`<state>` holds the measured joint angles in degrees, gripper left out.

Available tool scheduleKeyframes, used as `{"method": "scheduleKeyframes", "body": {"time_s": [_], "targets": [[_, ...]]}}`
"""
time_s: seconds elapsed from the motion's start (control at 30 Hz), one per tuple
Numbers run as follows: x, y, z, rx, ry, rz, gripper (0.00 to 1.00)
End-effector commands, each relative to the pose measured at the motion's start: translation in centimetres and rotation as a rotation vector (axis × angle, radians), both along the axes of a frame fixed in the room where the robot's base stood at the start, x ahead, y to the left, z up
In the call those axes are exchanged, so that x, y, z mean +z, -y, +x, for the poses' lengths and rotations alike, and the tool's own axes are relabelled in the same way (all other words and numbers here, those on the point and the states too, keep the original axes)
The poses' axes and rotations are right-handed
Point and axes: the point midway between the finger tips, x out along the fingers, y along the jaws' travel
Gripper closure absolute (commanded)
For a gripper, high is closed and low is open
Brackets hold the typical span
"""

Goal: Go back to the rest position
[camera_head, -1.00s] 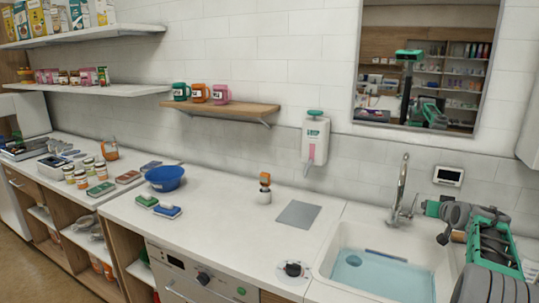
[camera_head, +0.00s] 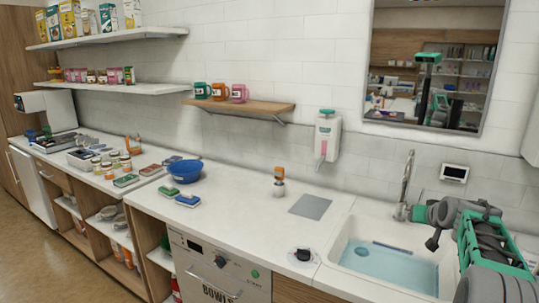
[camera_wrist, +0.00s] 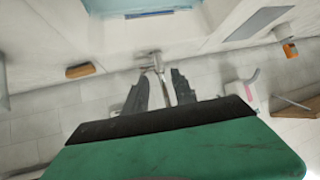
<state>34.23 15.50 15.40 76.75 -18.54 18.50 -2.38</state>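My gripper shows in the wrist view (camera_wrist: 160,88), with its two dark fingers apart and nothing seen between them but the wall and tap behind. In the head view my green and grey arm stands at the right, over the right edge of the sink (camera_head: 345,246). The fingers are hard to make out there. The tap (camera_head: 405,185) stands just left of the arm, and it also shows behind the fingers in the wrist view (camera_wrist: 158,62).
An orange-topped bottle (camera_head: 279,182), a grey mat (camera_head: 310,207), a blue bowl (camera_head: 186,171) and sponges (camera_head: 187,200) are on the counter. A mug shelf (camera_head: 250,106) juts out above.

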Motion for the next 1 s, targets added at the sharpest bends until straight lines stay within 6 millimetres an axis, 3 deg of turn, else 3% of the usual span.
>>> {"method": "scheduleKeyframes", "body": {"time_s": [0.03, 0.17, 0.27, 0.4, 0.5, 0.6, 0.7, 0.8, 1.0], "targets": [[0.3, -2.3, -0.5, 0.019, -0.023, 0.004, 0.68], [0.1, -8.2, -3.1, 0.061, -0.107, 0.02, 0.68], [-0.5, -14.0, -6.6, 0.105, -0.195, 0.032, 0.68], [-2.5, -22.6, -15.0, 0.178, -0.355, 0.042, 0.68], [-4.8, -27.2, -22.1, 0.225, -0.475, 0.041, 0.68], [-7.3, -30.0, -28.5, 0.26, -0.577, 0.034, 0.68], [-9.2, -31.2, -32.8, 0.28, -0.646, 0.028, 0.68], [-10.0, -31.6, -34.6, 0.287, -0.676, 0.025, 0.68], [-10.2, -31.5, -34.8, 0.286, -0.681, 0.026, 0.68]]}}
